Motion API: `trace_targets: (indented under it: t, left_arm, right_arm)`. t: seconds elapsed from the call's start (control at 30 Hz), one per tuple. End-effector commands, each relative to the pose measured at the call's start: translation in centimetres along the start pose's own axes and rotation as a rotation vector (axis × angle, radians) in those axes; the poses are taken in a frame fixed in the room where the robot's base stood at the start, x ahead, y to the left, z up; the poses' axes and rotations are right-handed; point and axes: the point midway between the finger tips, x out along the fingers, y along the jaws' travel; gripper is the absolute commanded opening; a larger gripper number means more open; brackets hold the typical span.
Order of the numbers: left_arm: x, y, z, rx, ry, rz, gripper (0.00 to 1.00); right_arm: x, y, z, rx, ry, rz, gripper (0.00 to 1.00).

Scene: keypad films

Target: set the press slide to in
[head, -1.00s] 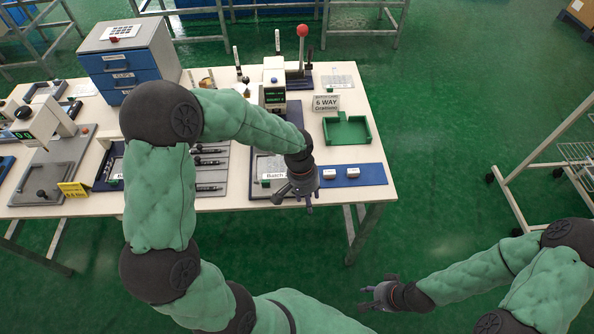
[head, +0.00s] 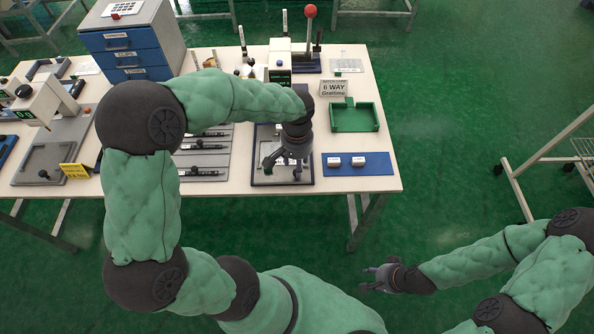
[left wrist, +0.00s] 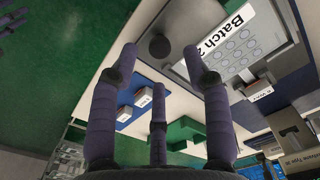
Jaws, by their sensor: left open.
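A grey plate with a dark rim (head: 262,135) lies at the front of the table, below a white unit with a small display (head: 279,78). I take this plate to be the press slide, but no label confirms it. The left wrist view shows a dark round knob (left wrist: 159,47), a "Batch" label (left wrist: 232,25) and a sheet with round keys (left wrist: 240,50). My left gripper (head: 283,168) is open and empty above the plate's front part, hiding much of it. The knob shows just ahead of its fingers; I see no contact. My right gripper (head: 370,277) is open and empty, away from the table.
A blue mat (head: 384,167) with two small white-topped blocks lies right of the plate, with a green tray (head: 353,117) behind. A red-knobbed lever (head: 311,12) stands at the back.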

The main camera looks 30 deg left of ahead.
Motion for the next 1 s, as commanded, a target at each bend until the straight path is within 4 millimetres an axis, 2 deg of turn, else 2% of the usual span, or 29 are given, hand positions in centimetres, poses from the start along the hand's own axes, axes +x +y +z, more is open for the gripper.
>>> trace_targets:
  t: [0.03,0.23,0.63,0.67,0.8,0.83,1.0]
  left_arm:
    - [1.1,0.0,0.1,0.0,-0.002,0.001,0.48]
    - [3.2,0.0,0.0,-0.001,0.0,0.001,0.48]
    - [3.8,0.0,0.0,-0.001,0.001,0.001,0.48]
    - [3.8,0.0,0.0,-0.001,0.001,0.001,0.46]
    - [3.8,0.0,0.0,0.0,0.001,0.001,0.06]
    - [3.8,0.0,0.0,0.0,0.001,0.001,0.0]
    - [3.8,0.0,0.0,0.0,0.001,0.001,0.0]
  right_arm:
    - [0.5,0.2,0.0,0.0,0.0,0.0,0.4]
    - [1.1,0.4,-0.1,0.0,0.0,0.0,0.4]
    - [1.2,0.4,-0.1,0.0,0.0,0.0,0.4]
    - [1.2,0.4,-0.1,0.0,0.0,0.0,0.4]
    - [1.2,0.4,-0.1,0.0,0.0,0.0,0.4]
    - [1.2,0.4,-0.1,0.0,0.0,0.0,0.4]
    - [1.2,0.4,-0.1,0.0,0.0,0.0,0.4]
